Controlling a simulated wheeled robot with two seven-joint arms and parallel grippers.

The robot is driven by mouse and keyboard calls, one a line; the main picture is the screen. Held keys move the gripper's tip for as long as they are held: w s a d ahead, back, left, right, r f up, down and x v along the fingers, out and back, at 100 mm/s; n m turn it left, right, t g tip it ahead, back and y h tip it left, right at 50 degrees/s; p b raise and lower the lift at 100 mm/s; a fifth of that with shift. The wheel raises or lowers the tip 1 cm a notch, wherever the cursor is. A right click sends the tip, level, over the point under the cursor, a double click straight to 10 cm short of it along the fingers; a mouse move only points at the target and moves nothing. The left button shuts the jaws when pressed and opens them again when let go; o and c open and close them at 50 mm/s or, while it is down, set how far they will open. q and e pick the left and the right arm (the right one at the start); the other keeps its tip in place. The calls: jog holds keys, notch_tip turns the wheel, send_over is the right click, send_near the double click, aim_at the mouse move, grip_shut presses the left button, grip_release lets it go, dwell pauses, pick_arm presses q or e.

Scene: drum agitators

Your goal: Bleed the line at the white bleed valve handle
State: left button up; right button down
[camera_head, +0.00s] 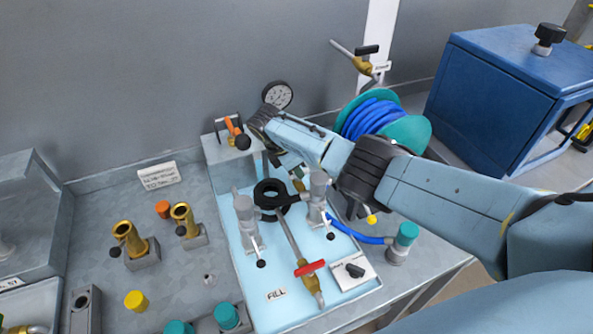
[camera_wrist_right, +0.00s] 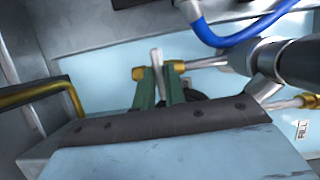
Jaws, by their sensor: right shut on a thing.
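My right arm comes in from the right in the head view. Its gripper (camera_head: 289,165) is over the back part of the light blue panel (camera_head: 262,301), partly hidden by its own wrist. In the right wrist view, the two green fingers (camera_wrist_right: 159,86) are shut on the white bleed valve handle (camera_wrist_right: 156,57), which stands up between their tips. A brass valve body (camera_wrist_right: 139,73) with a pipe running right is at the fingertips. In the head view the white handle is hidden. My left gripper does not show.
A pressure gauge (camera_head: 277,95) and an orange-handled valve (camera_head: 236,132) stand behind the panel. A blue hose reel (camera_head: 371,119) is close beside my right arm. A red-handled valve (camera_head: 310,268) is at the panel's front. A blue cabinet (camera_head: 490,91) stands at right.

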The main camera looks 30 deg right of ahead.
jog(key=shift+d, duration=0.1)
dwell(0.5)
jog(key=c, duration=1.5)
grip_release()
jog(key=shift+o, duration=0.2)
jog(key=p+v, duration=0.1)
jog(key=v, duration=1.2)
jog(key=shift+r+p, duration=0.2)
jog(key=shift+p, duration=0.1)
jog(key=shift+w, duration=0.15)
